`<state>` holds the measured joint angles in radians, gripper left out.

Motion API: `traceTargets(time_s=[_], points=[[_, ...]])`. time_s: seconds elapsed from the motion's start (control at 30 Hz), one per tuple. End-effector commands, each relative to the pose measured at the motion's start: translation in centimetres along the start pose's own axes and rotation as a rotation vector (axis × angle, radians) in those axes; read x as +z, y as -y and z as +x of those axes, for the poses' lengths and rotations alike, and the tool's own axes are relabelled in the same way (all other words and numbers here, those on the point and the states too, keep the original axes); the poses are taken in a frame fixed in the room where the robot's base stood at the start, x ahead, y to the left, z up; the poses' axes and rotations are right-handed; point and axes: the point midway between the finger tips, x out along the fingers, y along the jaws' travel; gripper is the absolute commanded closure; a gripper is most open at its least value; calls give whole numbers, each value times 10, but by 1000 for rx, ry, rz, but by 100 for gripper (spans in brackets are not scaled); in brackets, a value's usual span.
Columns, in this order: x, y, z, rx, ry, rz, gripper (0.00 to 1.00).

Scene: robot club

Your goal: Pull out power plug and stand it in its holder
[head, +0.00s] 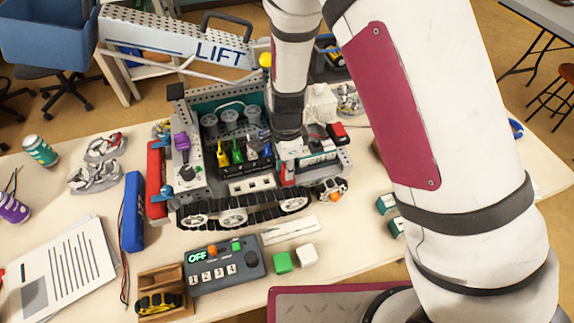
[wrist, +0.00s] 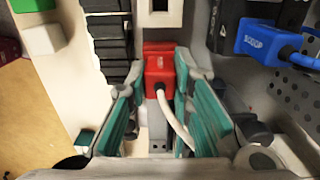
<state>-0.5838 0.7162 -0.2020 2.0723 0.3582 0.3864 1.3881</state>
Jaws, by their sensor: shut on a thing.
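The red power plug (head: 288,172) is at the front right of the tracked robot, below my gripper (head: 289,154). In the wrist view the red plug (wrist: 158,75) is between the teal-padded fingers of my gripper (wrist: 160,82), which is shut on it. A white cable runs from the plug down between the fingers. Whether the plug is seated in a socket or clear of it cannot be told. A pale plate with dark slots (head: 252,187) lies just left of the plug; I cannot tell whether it is the holder.
A blue labelled plug (wrist: 268,42) is close by at upper right in the wrist view. Black tracks (head: 245,215) run along the robot's front. A control box reading OFF (head: 225,264), a green block (head: 283,263) and a white block (head: 306,255) lie in front. A blue battery (head: 132,212) is left.

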Motion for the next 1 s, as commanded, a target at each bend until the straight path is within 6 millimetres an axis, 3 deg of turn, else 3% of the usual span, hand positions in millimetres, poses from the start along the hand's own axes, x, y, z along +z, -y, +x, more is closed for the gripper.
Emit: traceTargets(time_s=[0.33,0.37,0.43,0.47,0.77,1.0], points=[[0,0,2,-1,0,-1,100],[0,0,2,-1,0,-1,75],[0,0,2,-1,0,-1,59],[0,0,2,-1,0,-1,56],[0,0,1,-1,0,-1,56],[0,0,-11,-2,0,-1,56]])
